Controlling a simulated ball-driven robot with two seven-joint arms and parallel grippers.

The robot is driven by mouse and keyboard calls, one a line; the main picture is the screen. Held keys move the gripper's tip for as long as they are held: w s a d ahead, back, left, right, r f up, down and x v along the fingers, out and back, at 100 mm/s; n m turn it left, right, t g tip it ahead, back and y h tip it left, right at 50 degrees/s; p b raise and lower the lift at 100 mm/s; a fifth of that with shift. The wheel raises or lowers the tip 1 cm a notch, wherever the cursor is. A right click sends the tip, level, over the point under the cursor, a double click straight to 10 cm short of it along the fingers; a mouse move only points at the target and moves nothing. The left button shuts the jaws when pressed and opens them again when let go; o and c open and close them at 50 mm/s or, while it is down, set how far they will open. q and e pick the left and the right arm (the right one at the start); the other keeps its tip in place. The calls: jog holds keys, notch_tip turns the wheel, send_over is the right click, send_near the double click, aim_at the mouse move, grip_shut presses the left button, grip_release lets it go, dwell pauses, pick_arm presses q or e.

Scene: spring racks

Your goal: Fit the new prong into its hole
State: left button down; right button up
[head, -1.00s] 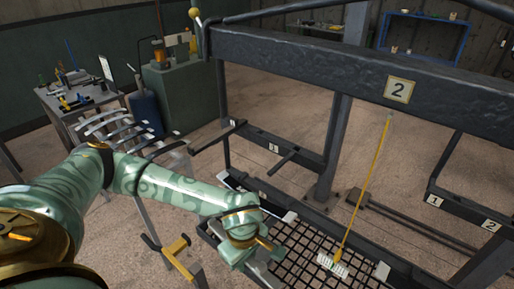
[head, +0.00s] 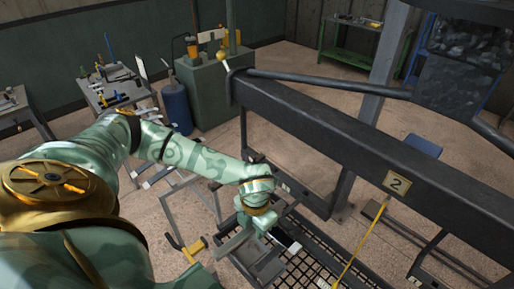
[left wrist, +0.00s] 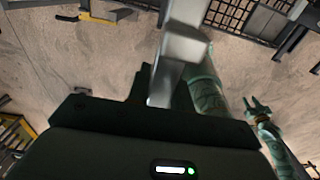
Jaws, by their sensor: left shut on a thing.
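My left gripper (head: 258,250) is low in the head view, above the near end of the black grid (head: 310,266). It is shut on a pale grey metal bar, the likely new prong. In the left wrist view the bar (left wrist: 183,50) stands out from the dark gripper body (left wrist: 150,130); its far end runs up out of the picture. The hole cannot be made out in either view. A green two-fingered gripper, apparently my right one (left wrist: 258,105), shows small at the right of the left wrist view, its fingers apart and empty.
A heavy dark beam (head: 330,150) with a "2" plate (head: 397,184) crosses the right side. A yellow rod (head: 358,245) hangs below it. A grey frame (head: 180,205) with a yellow piece stands left of my gripper. A green cabinet (head: 207,90) and tool table (head: 115,90) stand behind.

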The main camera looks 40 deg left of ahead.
aim_at(288, 210)
pick_arm(q)
jog(key=shift+s+r, duration=0.15)
jog(key=shift+s, duration=0.15)
jog(key=shift+w, duration=0.55)
jog(key=shift+w+d+b, duration=0.15)
jog(key=shift+w+b, duration=0.3)
jog(key=shift+w, duration=0.75)
jog(key=shift+w+d+b, duration=0.2)
jog(key=shift+w+b, duration=0.6)
jog(key=shift+w, duration=1.4)
jog(key=shift+w+d+b, duration=0.15)
jog(key=shift+w+b, duration=0.5)
jog(key=shift+w, duration=0.9)
jog(key=shift+w+d+b, duration=0.1)
jog(key=shift+w+b, duration=0.55)
jog(key=shift+w, duration=0.9)
jog(key=shift+f, duration=0.3)
jog(key=shift+f+b, duration=1.45)
jog(key=shift+f, duration=1)
